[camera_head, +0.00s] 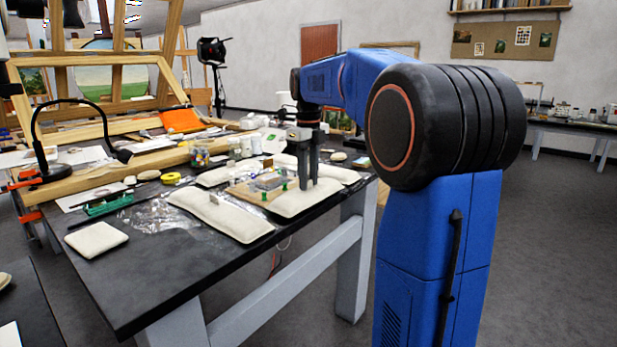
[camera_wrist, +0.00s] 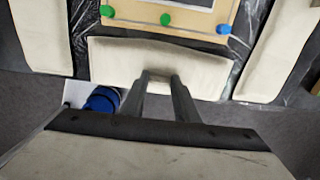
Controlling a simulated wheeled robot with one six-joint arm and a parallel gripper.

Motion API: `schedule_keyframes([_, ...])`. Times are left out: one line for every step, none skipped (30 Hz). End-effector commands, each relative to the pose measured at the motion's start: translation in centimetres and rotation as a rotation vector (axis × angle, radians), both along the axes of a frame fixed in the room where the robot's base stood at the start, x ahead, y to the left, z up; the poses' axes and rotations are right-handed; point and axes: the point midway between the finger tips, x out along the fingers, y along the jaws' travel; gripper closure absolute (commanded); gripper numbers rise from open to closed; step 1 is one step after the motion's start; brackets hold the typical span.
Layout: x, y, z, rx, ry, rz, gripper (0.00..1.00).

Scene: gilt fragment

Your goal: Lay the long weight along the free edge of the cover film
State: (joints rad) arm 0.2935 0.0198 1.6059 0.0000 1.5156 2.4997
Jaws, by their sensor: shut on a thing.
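The long weight appears as a cream, cushion-like bag (camera_head: 291,204) lying at the table edge beside a wooden panel (camera_head: 246,194). In the wrist view this bag (camera_wrist: 115,60) lies crosswise below the panel (camera_wrist: 120,13). My gripper (camera_head: 308,186) points straight down with its dark fingers at the bag. In the wrist view my gripper (camera_wrist: 161,77) is shut on the bag near its middle. Clear, wrinkled film (camera_wrist: 78,35) shows around the bags and the panel. The bag hides the film beneath it, and I cannot tell exactly where the film's free edge runs.
Similar cream bags flank the panel on the left (camera_wrist: 42,40) and right (camera_wrist: 282,50). Another bag (camera_head: 97,240) lies apart at the front left. Green pins and a blue pin stand on the panel's edge. Jars (camera_head: 200,156) and a bent lamp (camera_head: 45,160) stand farther back.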

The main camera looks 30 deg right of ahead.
Motion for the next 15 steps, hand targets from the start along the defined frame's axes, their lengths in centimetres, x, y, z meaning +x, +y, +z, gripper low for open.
schedule_keyframes([0.0,0.0,-0.09,0.0,0.0,0.0,1.0])
schedule_keyframes([0.0,0.0,-0.17,0.0,0.0,0.0,1.0])
schedule_keyframes([0.0,0.0,-0.26,0.0,0.0,0.0,1.0])
schedule_keyframes([0.0,0.0,-0.34,0.0,-0.001,0.0,1.0])
schedule_keyframes([0.0,0.0,-0.41,0.0,0.0,0.0,1.0])
schedule_keyframes([0.0,0.0,-0.51,0.0,0.0,0.0,1.0])
schedule_keyframes([0.0,0.0,-0.59,0.0,0.0,0.0,1.0])
schedule_keyframes([0.0,0.0,-0.66,0.0,0.0,0.0,1.0])
schedule_keyframes([0.0,0.0,-0.71,0.0,0.0,0.0,0.68])
schedule_keyframes([0.0,0.0,-0.7,0.0,0.0,0.0,0.6])
schedule_keyframes([0.0,0.0,-0.69,0.0,0.0,0.0,0.54])
schedule_keyframes([0.0,0.0,-0.69,0.0,0.0,0.0,0.54])
schedule_keyframes([0.0,0.0,-0.69,0.0,0.0,0.0,0.54])
schedule_keyframes([0.0,0.0,-0.68,0.0,0.0,0.0,0.54])
schedule_keyframes([0.0,0.0,-0.69,0.0,0.0,0.0,0.54])
